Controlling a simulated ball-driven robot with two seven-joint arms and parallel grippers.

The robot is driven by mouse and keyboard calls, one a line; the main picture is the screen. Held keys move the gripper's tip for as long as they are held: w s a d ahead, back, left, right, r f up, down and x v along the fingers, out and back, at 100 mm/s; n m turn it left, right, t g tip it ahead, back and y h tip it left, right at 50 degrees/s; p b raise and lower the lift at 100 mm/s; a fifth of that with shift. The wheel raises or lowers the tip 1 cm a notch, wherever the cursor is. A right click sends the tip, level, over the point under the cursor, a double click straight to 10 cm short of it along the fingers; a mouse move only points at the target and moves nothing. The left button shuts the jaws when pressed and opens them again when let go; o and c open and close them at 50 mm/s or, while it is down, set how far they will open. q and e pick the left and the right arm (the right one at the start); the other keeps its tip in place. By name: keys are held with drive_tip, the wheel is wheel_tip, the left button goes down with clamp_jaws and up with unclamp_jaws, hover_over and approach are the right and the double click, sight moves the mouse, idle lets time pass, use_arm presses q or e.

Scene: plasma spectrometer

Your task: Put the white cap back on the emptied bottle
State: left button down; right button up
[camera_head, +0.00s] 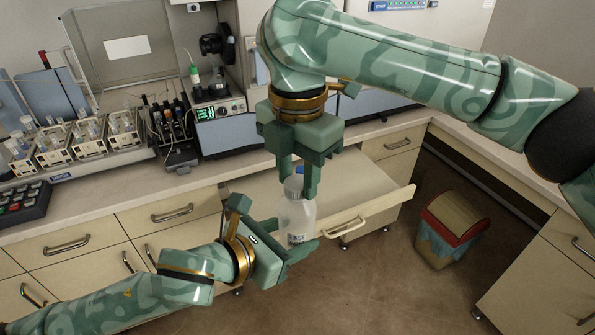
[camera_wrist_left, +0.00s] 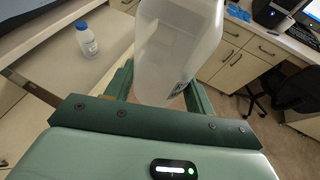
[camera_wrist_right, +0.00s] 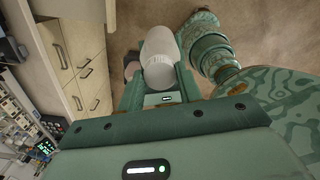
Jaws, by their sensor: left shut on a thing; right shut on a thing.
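The bottle (camera_head: 297,216) is translucent white with a printed label and looks empty. My left gripper (camera_head: 291,236) is shut around its lower body and holds it roughly upright in front of the pulled-out shelf; the bottle fills the top middle of the left wrist view (camera_wrist_left: 178,45). My right gripper (camera_head: 298,186) points down from above, shut on the white ribbed cap (camera_wrist_right: 158,73). In the right wrist view the cap lines up with the bottle (camera_wrist_right: 160,40) at its top. I cannot tell whether the cap touches the neck or is seated.
A small blue-capped bottle (camera_wrist_left: 87,40) stands on the pulled-out shelf (camera_head: 355,190) behind. Racks of vials (camera_head: 80,140) and an instrument (camera_head: 222,112) stand on the counter. A bin (camera_head: 450,228) with a red rim is on the floor at right. Open floor lies in front.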

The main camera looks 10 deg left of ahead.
drive_tip(key=o, duration=1.1)
drive_tip(key=shift+o, duration=0.2)
wheel_tip(320, 180, up, 12)
idle(0.3)
